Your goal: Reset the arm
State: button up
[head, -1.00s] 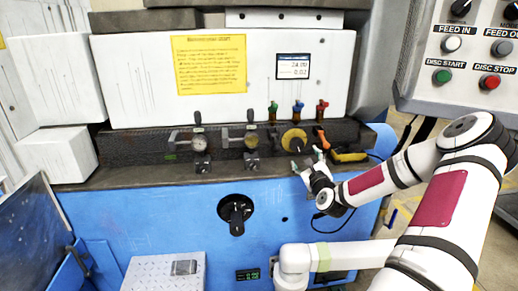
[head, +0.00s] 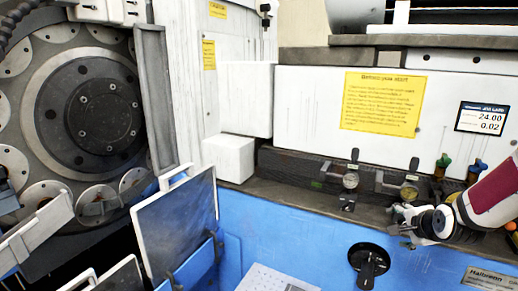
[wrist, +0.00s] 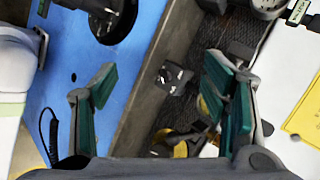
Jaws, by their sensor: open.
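My gripper (head: 405,226) is at the right of the head view, in front of the machine's dark ledge and just below the right-hand gauge valve (head: 409,191). In the wrist view my gripper (wrist: 160,82) has its two green-padded fingers spread wide apart, with nothing held between them. The ledge and a small dark fitting (wrist: 174,77) show between and beyond the fingers. My arm enters from the right edge of the head view, and most of it is out of the picture.
The blue machine front (head: 300,232) carries a black rotary knob (head: 369,262). A left gauge valve (head: 350,180), coloured levers (head: 474,170) and a display (head: 481,118) are close by. A large ring disc (head: 92,115) and open panel (head: 178,228) stand at left.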

jog(key=s+a+r+n+g, duration=0.4)
jog(key=s+a+r+n, duration=0.75)
jog(key=s+a, duration=0.3)
jog(key=s+a+r+n+y, duration=0.1)
jog(key=s+a+r+n, duration=0.1)
jog(key=s, duration=0.6)
jog(key=s+a+r+n+g+y, duration=0.1)
jog(key=s+a+n, duration=0.3)
jog(key=s+a, duration=0.3)
jog(key=shift+s+r+g+p, duration=0.35)
jog(key=shift+s+p, duration=0.1)
jog(key=shift+s, duration=0.6)
jog(key=shift+d+n, duration=0.1)
jog(key=shift+n, duration=0.15)
